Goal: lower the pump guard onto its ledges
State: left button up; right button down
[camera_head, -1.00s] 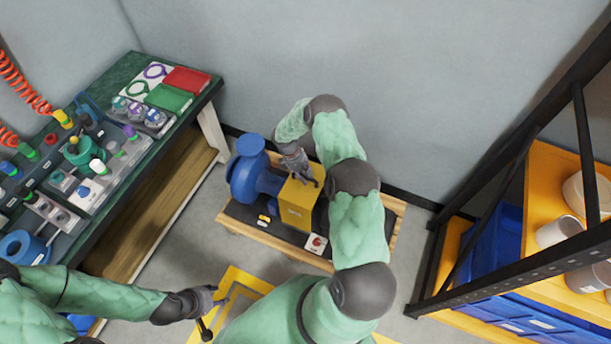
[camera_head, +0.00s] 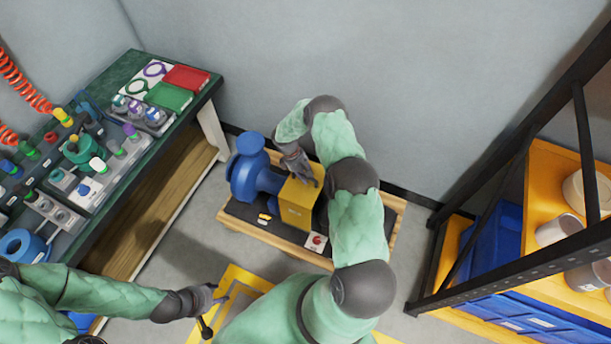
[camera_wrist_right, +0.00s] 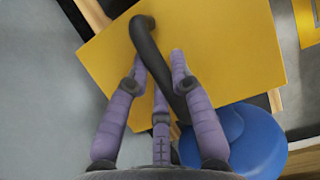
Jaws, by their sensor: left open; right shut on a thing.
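The yellow pump guard (camera_head: 296,208) sits over the middle of the blue pump (camera_head: 246,172) on the wooden-edged base (camera_head: 323,262). My right gripper (camera_head: 304,178) is shut on the guard's black handle on top. In the right wrist view, the guard's yellow top (camera_wrist_right: 226,45) fills the middle, and the fingers (camera_wrist_right: 163,68) close around the dark bar handle (camera_wrist_right: 157,70). The ledges are hidden under the guard, so I cannot tell whether it touches them. My left gripper (camera_head: 214,298) is open and empty, low at the front, left of the base.
A green-topped workbench (camera_head: 125,68) with fittings and coloured trays stands at left. A black-framed rack (camera_head: 520,150) with blue crates and white pots stands at right. A small white panel with a red button (camera_head: 317,242) lies at the base's front. A yellow floor marking (camera_head: 240,275) is in front.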

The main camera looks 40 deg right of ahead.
jog(key=c, duration=1)
grip_release()
jog(key=shift+s+f, duration=0.1)
jog(key=shift+r+p, duration=2.65)
jog(key=shift+r, duration=1.9)
